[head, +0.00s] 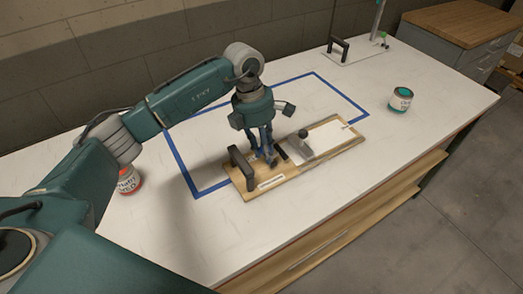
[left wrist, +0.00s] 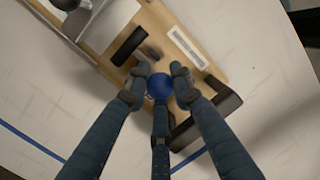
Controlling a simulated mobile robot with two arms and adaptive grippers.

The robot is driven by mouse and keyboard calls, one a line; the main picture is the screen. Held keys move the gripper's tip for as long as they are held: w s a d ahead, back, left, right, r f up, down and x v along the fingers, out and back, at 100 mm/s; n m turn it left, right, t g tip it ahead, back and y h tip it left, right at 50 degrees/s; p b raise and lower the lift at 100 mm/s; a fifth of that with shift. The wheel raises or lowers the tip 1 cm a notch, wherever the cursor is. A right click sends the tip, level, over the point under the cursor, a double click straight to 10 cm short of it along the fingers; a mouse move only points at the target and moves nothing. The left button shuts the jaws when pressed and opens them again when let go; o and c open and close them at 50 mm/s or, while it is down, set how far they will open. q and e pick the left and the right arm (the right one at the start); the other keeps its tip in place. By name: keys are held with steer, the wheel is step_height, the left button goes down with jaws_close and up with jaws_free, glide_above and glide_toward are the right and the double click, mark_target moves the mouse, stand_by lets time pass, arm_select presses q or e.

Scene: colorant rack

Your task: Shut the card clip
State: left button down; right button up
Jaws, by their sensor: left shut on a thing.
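The wooden board (head: 290,176) lies on the white worktop, with a pale card (head: 328,138) on its right part. A black bar (head: 281,154) crosses the board beside a flat light-grey plate; the bar also shows in the left wrist view (left wrist: 128,46). I cannot tell for sure which part is the clip's jaw. My left gripper (head: 267,156) points down over the board's left half. In the left wrist view its fingers (left wrist: 160,80) are closed around a blue ball knob (left wrist: 160,88). The knob's stem is hidden. My right gripper is not in view.
A black handle (head: 240,167) stands on the board's left end, close to my left gripper. A red-labelled can (head: 128,181) stands at left and a teal-topped can (head: 400,99) at right. Blue tape (head: 181,162) outlines an area. The worktop's right part is mostly clear.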

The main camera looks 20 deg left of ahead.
arm_select(q)
steer(key=shift+w+d+r+g+y+b, duration=0.2)
steer(key=shift+w+d+g+y+b, duration=0.25)
steer(key=shift+w+g+y, duration=0.25)
steer(key=shift+w+d+g+y+b, duration=0.3)
steer(key=shift+g+y+b, duration=0.25)
steer(key=shift+g, duration=0.25)
steer(key=shift+r, duration=0.1)
